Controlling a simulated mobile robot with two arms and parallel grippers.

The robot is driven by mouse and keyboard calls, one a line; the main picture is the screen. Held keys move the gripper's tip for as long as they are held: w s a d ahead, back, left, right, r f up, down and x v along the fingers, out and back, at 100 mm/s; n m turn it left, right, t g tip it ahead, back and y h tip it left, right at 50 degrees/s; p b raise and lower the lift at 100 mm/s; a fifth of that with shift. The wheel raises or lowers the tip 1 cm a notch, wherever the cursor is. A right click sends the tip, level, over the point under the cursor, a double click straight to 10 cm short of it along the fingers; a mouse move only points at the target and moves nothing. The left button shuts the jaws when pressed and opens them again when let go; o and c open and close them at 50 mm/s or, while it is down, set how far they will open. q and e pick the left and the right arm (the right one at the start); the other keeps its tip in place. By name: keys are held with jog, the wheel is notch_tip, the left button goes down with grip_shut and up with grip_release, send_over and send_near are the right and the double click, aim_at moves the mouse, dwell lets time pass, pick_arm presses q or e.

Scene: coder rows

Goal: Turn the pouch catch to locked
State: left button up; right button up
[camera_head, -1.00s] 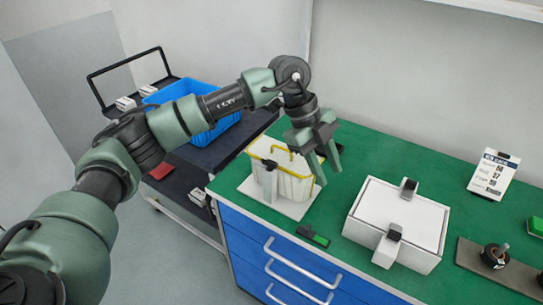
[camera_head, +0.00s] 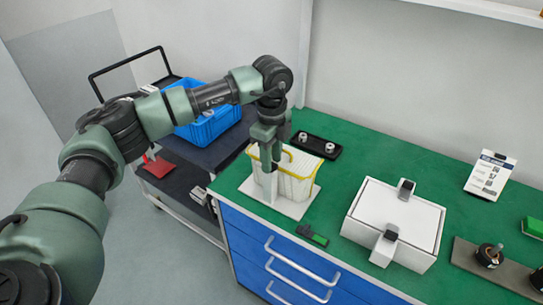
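A cream pouch (camera_head: 299,177) with a yellow rim stands upright on a white base plate (camera_head: 293,209) at the left end of the green bench. A narrow white post (camera_head: 270,187) rises at its front; the dark catch seen there earlier is now largely hidden behind my fingers. My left gripper (camera_head: 268,164) points down at the top of this post, in front of the pouch's rim. I see its fingers nearly edge-on, so their gap and any contact with the catch are unclear. My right gripper is out of view.
A black tray with pale round parts (camera_head: 315,145) lies behind the pouch. A small green-black piece (camera_head: 312,235) lies at the front edge. A white box (camera_head: 395,220) with dark clips stands to the right. A blue crate (camera_head: 205,127) sits on the left cart.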

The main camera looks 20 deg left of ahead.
pick_arm(q)
grip_shut()
dwell(0.3)
jog(key=m+b, duration=0.1)
jog(key=m, duration=0.1)
jog(key=shift+f+m+b, duration=0.15)
jog(key=shift+m+b, duration=0.25)
jog(key=m+b, duration=0.1)
jog(key=m, duration=0.2)
jog(key=shift+s+m+b, duration=0.1)
jog(key=shift+m+b, duration=0.2)
jog(key=shift+b, duration=0.05)
jog(key=m+b, duration=0.2)
jog(key=m, duration=0.3)
jog(key=shift+a, duration=0.15)
jog(key=m+b, duration=0.1)
jog(key=m, duration=0.5)
jog(key=shift+a, duration=0.15)
jog(key=shift+r+m, duration=0.2)
jog(key=shift+m, duration=0.2)
